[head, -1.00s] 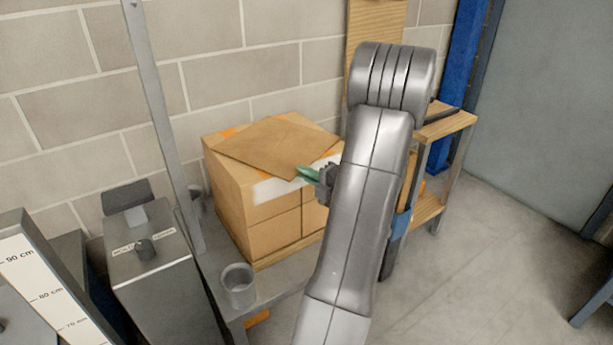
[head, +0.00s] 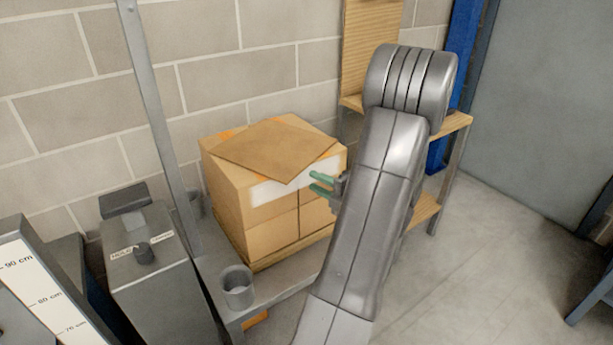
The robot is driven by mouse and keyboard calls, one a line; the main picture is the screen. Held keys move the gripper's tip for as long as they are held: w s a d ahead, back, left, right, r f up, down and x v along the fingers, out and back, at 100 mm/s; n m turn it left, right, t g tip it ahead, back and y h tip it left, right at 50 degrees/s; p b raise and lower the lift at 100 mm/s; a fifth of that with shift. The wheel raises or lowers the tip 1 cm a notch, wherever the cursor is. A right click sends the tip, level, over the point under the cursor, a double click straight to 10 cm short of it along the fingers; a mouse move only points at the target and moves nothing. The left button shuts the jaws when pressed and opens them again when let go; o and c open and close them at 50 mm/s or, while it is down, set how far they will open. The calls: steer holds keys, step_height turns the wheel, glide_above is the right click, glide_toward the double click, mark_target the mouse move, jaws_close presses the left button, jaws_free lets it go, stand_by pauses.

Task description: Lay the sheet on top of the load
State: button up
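The sheet (head: 275,151) is a flat brown square lying on top of the load (head: 232,200), a stack of cardboard boxes. It is turned at an angle to the boxes, and an orange strip shows past its edges. One corner reaches the front edge, above a white label on the boxes. My gripper (head: 321,184) has green fingertips that are spread apart with nothing seen between them. It is just right of the load's front face, below the level of the sheet, and apart from the sheet. My arm hides part of the area to the right.
A grey upright post (head: 160,125) stands left of the load. A grey metal cup (head: 238,288) sits on the platform in front. A grey control box (head: 150,265) and a centimetre scale (head: 38,283) are at left. A wooden shelf rack (head: 449,125) is behind my arm.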

steer(key=v, duration=0.7)
steer(key=shift+p, duration=0.4)
